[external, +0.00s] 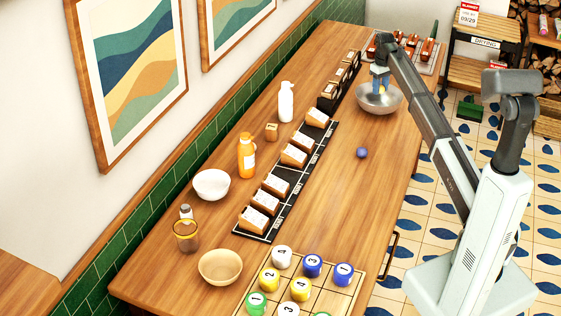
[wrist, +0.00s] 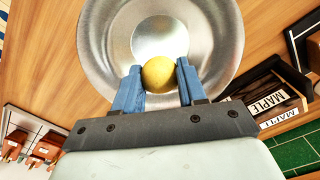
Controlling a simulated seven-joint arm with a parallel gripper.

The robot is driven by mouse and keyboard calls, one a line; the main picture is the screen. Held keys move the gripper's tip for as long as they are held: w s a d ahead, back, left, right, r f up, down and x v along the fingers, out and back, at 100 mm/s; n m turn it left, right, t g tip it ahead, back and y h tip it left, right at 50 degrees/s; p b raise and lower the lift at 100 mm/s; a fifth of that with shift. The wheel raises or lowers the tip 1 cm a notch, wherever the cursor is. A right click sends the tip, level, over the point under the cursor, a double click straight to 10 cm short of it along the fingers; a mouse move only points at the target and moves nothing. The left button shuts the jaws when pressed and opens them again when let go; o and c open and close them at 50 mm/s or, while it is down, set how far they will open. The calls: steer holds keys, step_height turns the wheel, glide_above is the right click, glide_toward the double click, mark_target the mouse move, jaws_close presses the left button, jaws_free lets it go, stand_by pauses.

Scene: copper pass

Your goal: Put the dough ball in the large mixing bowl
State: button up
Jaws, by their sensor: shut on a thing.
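The dough ball (wrist: 158,73) is a small yellow ball, seen in the wrist view between the two blue fingers. My gripper (wrist: 158,80) is shut on it. The large mixing bowl (wrist: 217,35) is a shiny metal bowl that lies behind the ball in the wrist view. In the external view the metal bowl (external: 379,103) stands near the far right end of the wooden table, and my gripper (external: 381,86) is over it. How high the ball is above the bowl's floor is hard to tell.
A purple ball (external: 361,153) lies on the table in front of the bowl. A black rack of packets (external: 285,190) runs along the table. A white bowl (external: 212,184), a wooden bowl (external: 220,267) and bottles stand at the left. A tray with red-brown items (external: 428,50) is behind the metal bowl.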

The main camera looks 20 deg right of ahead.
mark_target(381, 85)
steer(key=shift+f, duration=1.25)
steer(key=o, duration=1.1)
steer(key=shift+r, duration=3.5)
